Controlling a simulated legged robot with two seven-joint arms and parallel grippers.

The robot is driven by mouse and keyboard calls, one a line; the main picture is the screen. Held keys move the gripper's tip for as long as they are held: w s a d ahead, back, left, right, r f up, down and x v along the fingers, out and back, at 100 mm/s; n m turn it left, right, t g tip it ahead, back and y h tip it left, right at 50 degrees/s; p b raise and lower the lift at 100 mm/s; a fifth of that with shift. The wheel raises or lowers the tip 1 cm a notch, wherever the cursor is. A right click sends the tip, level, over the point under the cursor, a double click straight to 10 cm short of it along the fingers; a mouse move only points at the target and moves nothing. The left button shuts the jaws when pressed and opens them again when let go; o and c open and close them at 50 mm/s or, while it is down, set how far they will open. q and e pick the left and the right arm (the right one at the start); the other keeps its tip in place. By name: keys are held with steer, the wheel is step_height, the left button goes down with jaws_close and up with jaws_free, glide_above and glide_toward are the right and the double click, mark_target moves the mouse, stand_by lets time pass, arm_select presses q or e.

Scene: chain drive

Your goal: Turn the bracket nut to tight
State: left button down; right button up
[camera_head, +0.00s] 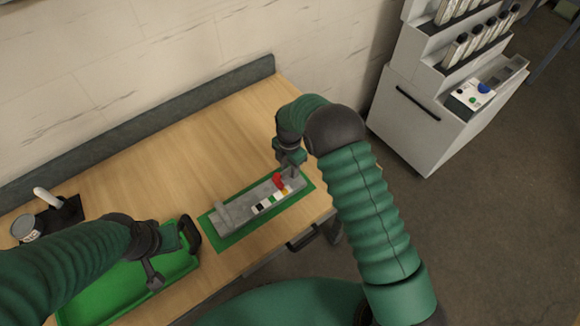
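The grey chain drive base (235,212) lies on a green mat (222,240) near the table's front edge. A red part (279,181) stands near its right end, beside a row of small black, white, green and yellow patches (270,202). The bracket nut is too small or hidden to make out. My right gripper (292,170) points down at the right end of the base, close to the red part; whether it touches anything or is shut is unclear. My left gripper (155,278) is over the green tray (110,290), away from the base; its finger opening is unclear.
A black stand with a white-handled tool (50,198) and a grey can (27,228) are at the far left. A grey cabinet (415,110) with racks stands to the right, off the table. The wooden table (165,170) is clear behind the base.

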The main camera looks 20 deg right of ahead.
steer(key=shift+w+a+f, duration=0.1)
steer(key=shift+a+f, duration=0.1)
steer(key=shift+f, duration=0.55)
steer(key=shift+d, duration=0.6)
steer(key=shift+c, duration=0.3)
steer(key=shift+d, duration=0.15)
steer(key=c, duration=0.5)
steer(key=shift+c, duration=1.1)
steer(key=shift+a, duration=0.45)
jaws_close()
arm_select(q)
steer(key=shift+w, duration=0.1)
